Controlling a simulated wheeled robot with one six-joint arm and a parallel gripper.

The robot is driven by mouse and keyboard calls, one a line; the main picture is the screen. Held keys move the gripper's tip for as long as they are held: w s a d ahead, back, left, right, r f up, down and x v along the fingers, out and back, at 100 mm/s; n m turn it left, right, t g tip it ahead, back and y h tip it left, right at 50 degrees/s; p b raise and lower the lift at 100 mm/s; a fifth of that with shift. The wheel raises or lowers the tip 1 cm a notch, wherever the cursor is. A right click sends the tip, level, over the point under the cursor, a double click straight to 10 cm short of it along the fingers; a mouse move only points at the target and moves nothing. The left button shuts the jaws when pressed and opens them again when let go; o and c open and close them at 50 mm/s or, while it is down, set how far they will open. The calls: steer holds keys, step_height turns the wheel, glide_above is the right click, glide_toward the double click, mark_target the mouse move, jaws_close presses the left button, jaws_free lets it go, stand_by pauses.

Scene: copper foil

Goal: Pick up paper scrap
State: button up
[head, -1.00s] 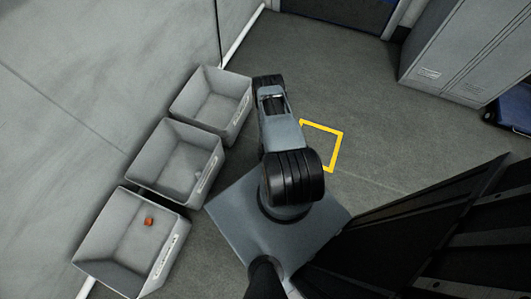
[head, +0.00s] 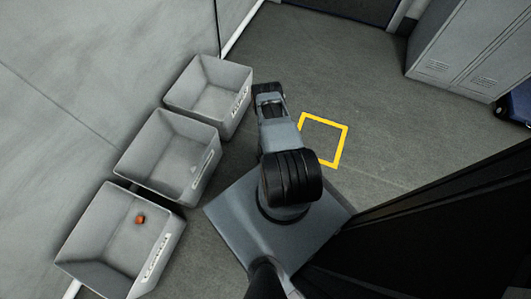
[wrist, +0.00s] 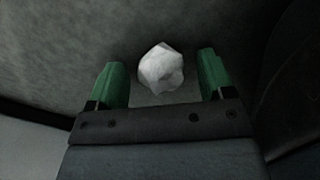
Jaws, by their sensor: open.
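The paper scrap is a crumpled white ball (wrist: 161,69) in the wrist view. It lies on the dark grey floor. My gripper (wrist: 160,75) is open, with one green finger on each side of the scrap in the picture. Gaps show between the scrap and both fingers, and I cannot tell how far below the fingertips it is. In the head view the scrap is not visible, and my arm hides the gripper's fingers.
Three grey bins stand in a row on the left: a far bin (head: 238,109), a middle bin (head: 201,169) and a near bin (head: 172,240) holding a small orange-red object (head: 140,219). A yellow floor square (head: 345,143) is empty. Grey lockers (head: 457,45) stand at the upper right.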

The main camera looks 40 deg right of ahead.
steer(key=shift+c, duration=0.3)
steer(key=c, duration=0.9)
steer(key=shift+r, duration=0.2)
steer(key=shift+c, duration=0.2)
